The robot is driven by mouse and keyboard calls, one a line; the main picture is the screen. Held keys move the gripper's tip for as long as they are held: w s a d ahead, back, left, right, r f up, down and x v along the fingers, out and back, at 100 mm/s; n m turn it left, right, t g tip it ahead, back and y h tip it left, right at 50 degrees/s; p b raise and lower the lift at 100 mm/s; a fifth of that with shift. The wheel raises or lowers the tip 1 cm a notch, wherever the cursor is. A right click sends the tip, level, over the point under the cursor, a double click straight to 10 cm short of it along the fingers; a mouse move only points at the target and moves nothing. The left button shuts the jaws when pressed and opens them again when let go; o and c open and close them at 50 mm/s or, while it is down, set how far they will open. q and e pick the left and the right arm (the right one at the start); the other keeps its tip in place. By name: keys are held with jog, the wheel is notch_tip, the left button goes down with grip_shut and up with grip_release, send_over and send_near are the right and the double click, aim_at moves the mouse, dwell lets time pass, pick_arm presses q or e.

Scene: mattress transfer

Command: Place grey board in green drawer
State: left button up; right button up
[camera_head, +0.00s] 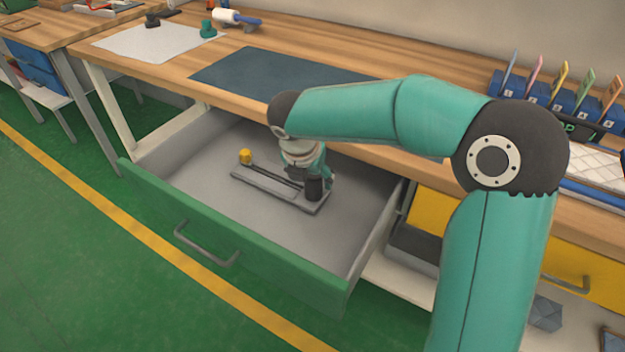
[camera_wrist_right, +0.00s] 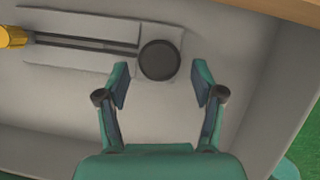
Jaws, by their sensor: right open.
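The green drawer (camera_head: 235,235) stands pulled out under the wooden workbench. The grey board (camera_head: 265,186) lies inside on the drawer's floor; it carries dark rails, a black round knob (camera_head: 314,186) and a yellow piece (camera_head: 245,157) at its left end. In the right wrist view the board (camera_wrist_right: 80,27) lies beyond the fingertips, with the black knob (camera_wrist_right: 158,60) near the gap between them. My right gripper (camera_head: 318,180) is down in the drawer at the board's right end, partly hidden by its wrist. In the wrist view the right gripper (camera_wrist_right: 160,82) is open, with nothing gripped. My left gripper is not in view.
The workbench (camera_head: 230,52) above the drawer holds a dark mat (camera_head: 270,75), a pale sheet (camera_head: 160,42) and a rack of coloured tools (camera_head: 555,95). A yellow drawer (camera_head: 580,262) is at the right. The drawer floor in front of the board is clear.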

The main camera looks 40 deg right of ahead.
jog(key=p+v, duration=0.1)
jog(key=v, duration=0.6)
jog(key=shift+a, duration=0.1)
